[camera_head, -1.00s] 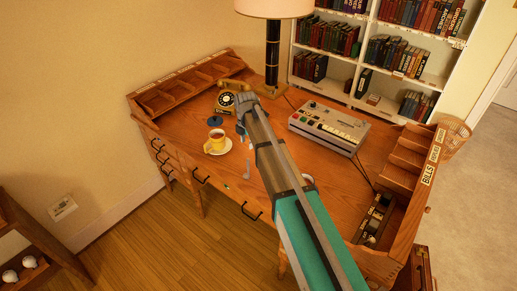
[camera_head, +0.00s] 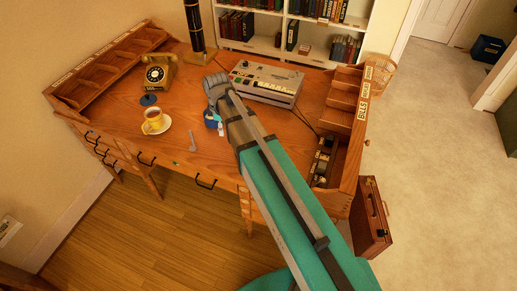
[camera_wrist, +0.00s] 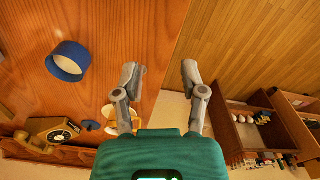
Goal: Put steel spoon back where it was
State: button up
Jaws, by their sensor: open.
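A small grey object (camera_head: 192,142) that looks like the steel spoon lies on the wooden desk (camera_head: 120,115), to the right of the yellow cup (camera_head: 153,119) on its saucer (camera_head: 166,127). It is too small to be sure. I cannot make it out in the wrist view. My gripper (camera_head: 215,88) is over the desk, in front of the grey recorder. In the wrist view its two fingers (camera_wrist: 160,72) are spread apart with nothing between them. The cup and saucer (camera_wrist: 107,127) show partly behind the left finger there.
A blue round container (camera_wrist: 68,60) stands on the desk, partly hidden by my arm in the head view (camera_head: 210,119). An old telephone (camera_head: 158,72) and a flat blue disc (camera_head: 149,99) are at left. The grey recorder (camera_head: 266,82) stands behind. The desk front is clear.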

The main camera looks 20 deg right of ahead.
jog(key=s+d+m, duration=0.9)
jog(key=s+m, duration=0.4)
jog(key=shift+s+d+m, duration=0.25)
jog(key=shift+s+m, duration=0.05)
dwell(0.6)
